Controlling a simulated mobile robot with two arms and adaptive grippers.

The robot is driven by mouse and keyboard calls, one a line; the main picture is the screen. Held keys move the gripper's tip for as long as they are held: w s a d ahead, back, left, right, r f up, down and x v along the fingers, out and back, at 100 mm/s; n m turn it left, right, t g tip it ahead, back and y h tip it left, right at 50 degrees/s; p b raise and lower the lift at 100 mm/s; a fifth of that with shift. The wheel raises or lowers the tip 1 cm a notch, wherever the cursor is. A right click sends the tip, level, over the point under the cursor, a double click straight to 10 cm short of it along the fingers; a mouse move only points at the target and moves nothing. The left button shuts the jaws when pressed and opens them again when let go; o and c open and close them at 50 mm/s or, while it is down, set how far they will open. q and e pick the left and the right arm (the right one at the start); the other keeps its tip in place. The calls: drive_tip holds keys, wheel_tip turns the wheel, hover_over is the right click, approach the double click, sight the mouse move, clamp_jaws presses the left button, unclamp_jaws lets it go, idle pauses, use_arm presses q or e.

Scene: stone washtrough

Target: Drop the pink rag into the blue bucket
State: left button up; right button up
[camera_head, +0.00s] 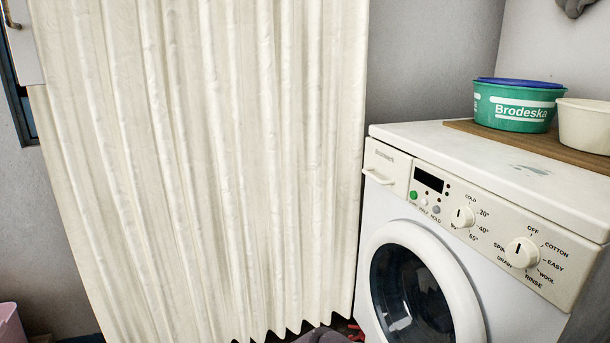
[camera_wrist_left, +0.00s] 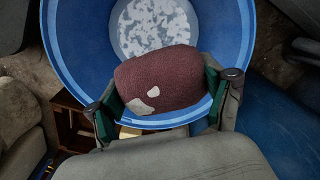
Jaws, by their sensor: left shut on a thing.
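In the left wrist view, my left gripper (camera_wrist_left: 163,84) is shut on a folded rag (camera_wrist_left: 172,62), which looks dull brownish pink with pale patches. The blue bucket (camera_wrist_left: 72,55) is round and open, and it shows behind the rag from above. The rag overlaps the bucket's near rim in this view; its height above the bucket is hard to tell. The bucket's bottom looks pale with grey-white blotches. Neither the rag nor the bucket can be made out in the head view. My right gripper is in neither view.
In the head view, a white washing machine (camera_head: 460,215) stands at the right, with a green Brodeska tub (camera_head: 513,106) and a cream bowl (camera_head: 585,125) on a board. A cream curtain (camera_head: 200,150) hangs left of it. A pink container (camera_head: 10,325) is at the lower left.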

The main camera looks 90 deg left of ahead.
use_arm(q)
drive_tip(key=o, duration=0.9)
drive_tip(key=shift+o, duration=0.2)
wheel_tip(320, 180, up, 12)
drive_tip(key=shift+r, duration=0.1)
idle(0.4)
